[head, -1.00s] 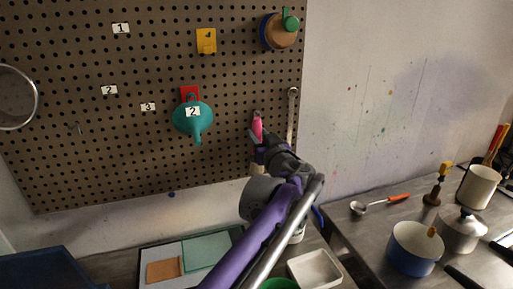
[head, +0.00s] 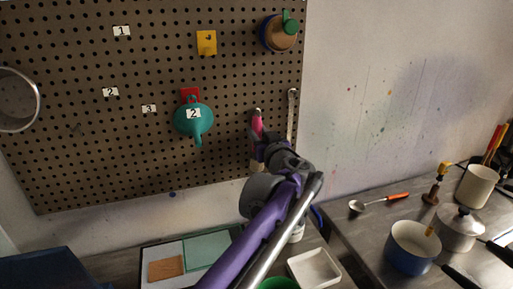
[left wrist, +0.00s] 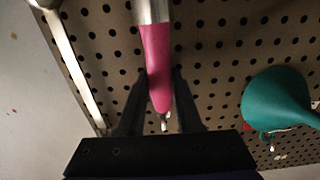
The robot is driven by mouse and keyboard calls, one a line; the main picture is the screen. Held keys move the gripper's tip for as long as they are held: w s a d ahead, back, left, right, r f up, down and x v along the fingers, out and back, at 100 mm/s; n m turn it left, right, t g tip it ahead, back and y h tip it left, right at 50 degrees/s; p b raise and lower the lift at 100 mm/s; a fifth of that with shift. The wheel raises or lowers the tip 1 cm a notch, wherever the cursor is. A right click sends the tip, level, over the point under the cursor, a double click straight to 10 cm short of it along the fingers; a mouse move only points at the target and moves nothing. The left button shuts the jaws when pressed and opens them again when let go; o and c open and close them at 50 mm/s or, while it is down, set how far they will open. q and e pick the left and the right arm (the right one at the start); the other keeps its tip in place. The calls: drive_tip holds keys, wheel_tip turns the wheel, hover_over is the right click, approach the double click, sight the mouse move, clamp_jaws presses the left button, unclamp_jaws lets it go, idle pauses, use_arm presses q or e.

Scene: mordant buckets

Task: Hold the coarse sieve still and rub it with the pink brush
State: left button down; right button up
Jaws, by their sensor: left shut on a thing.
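The pink brush (head: 257,122) hangs upright against the pegboard, right of the teal funnel. Its pink handle (left wrist: 157,62) shows in the left wrist view between my left gripper's fingers, with a metal part above. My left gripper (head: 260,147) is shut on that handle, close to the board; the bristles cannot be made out. A round metal-rimmed thing (head: 38,101), possibly a sieve, is cut by the left edge of the head view; its mesh is too faint to tell whether it is the coarse sieve. My right gripper is not in view.
The teal funnel (head: 192,119) and a metal bar (head: 291,118) hang beside the brush. Below are a white tray (head: 315,268) and boards (head: 208,247).

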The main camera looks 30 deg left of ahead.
use_arm(q)
drive_tip(key=shift+s+d, duration=0.1)
drive_tip(key=p+v, duration=0.1)
drive_tip(key=v, duration=0.6)
drive_tip(key=shift+p, duration=0.35)
idle(0.5)
drive_tip(key=shift+s+d, duration=0.1)
idle(0.5)
